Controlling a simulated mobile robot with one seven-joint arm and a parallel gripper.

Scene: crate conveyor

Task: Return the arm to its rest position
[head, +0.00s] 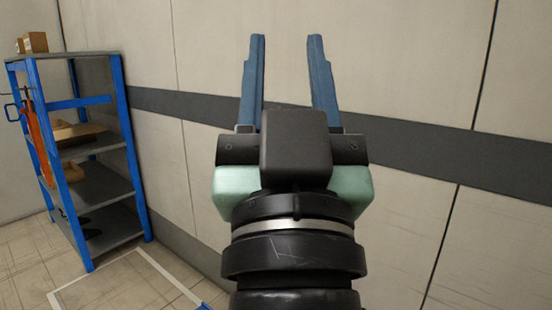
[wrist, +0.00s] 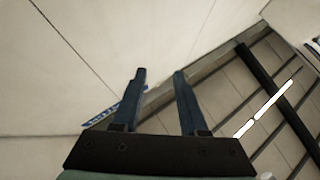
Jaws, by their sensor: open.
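My gripper (head: 286,85) is raised in the middle of the head view, with its two blue fingers pointing up and apart. It is open and nothing is between the fingers. The light wall stands behind it. In the wrist view my gripper (wrist: 158,88) also shows two separate blue fingers with only wall and floor edge beyond them. No crate or conveyor can be made out in the head view.
A blue-framed shelf (head: 78,56) with grey boards stands at the left, with small boxes (head: 35,42) on top. White floor tape (head: 158,268) marks the tiles before it. The wall (head: 420,60) with a dark stripe fills the right.

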